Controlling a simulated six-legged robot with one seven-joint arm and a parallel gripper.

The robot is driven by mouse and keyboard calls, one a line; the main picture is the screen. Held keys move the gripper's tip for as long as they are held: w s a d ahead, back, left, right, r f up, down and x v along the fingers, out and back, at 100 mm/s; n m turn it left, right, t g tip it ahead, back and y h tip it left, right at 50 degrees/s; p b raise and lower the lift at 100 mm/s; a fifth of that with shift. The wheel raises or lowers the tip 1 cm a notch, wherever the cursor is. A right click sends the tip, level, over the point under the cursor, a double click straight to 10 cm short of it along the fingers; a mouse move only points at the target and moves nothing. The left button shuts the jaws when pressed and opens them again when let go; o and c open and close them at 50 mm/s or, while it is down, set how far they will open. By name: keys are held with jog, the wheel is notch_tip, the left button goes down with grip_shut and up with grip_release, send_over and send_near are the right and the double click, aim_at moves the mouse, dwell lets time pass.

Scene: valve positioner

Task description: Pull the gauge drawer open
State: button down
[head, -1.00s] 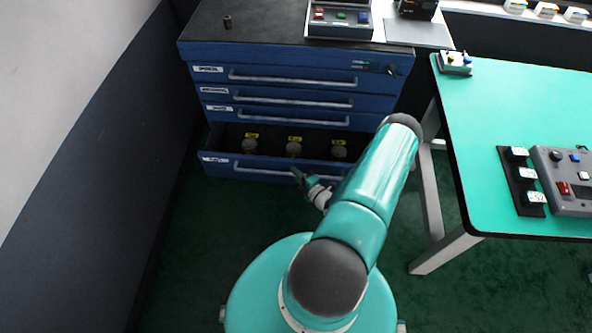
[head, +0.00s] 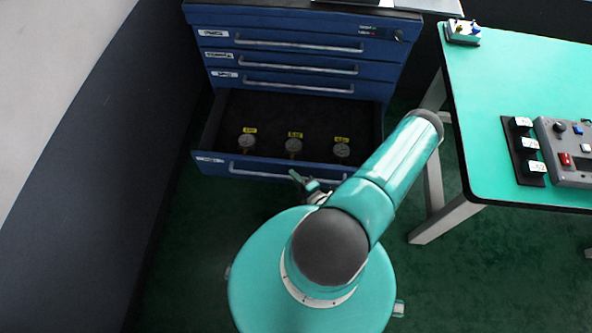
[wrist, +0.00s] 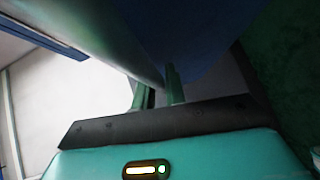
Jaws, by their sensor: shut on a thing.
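The gauge drawer (head: 215,130) is the lowest drawer of the blue cabinet (head: 222,62) and stands well open. Inside it are three gauges with yellow tags: a left one (head: 247,142), a middle one (head: 293,147) and a right one (head: 342,151). A long bar handle (head: 265,173) runs along the drawer's front. My gripper (head: 304,181) is at the middle of this handle and shut on it. In the wrist view, my gripper's fingers (wrist: 157,88) reach up to the blurred bar, close to the camera; the exact contact is hard to see.
The three drawers above are shut. A green-topped table (head: 490,110) with a control box (head: 570,150) and a black switch strip (head: 524,150) stands at the right. A wall (head: 70,120) runs along the left. Green floor (head: 190,260) is clear between them.

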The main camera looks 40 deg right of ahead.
jog(key=shift+s+a, duration=0.1)
jog(key=c, duration=1.5)
grip_release()
jog(key=shift+o, duration=0.2)
jog(key=shift+s, duration=0.1)
jog(key=s+a+r, duration=0.1)
jog(key=s+r, duration=0.1)
jog(key=s, duration=1.1)
jog(key=shift+s+a, duration=0.2)
jog(key=shift+a, duration=0.15)
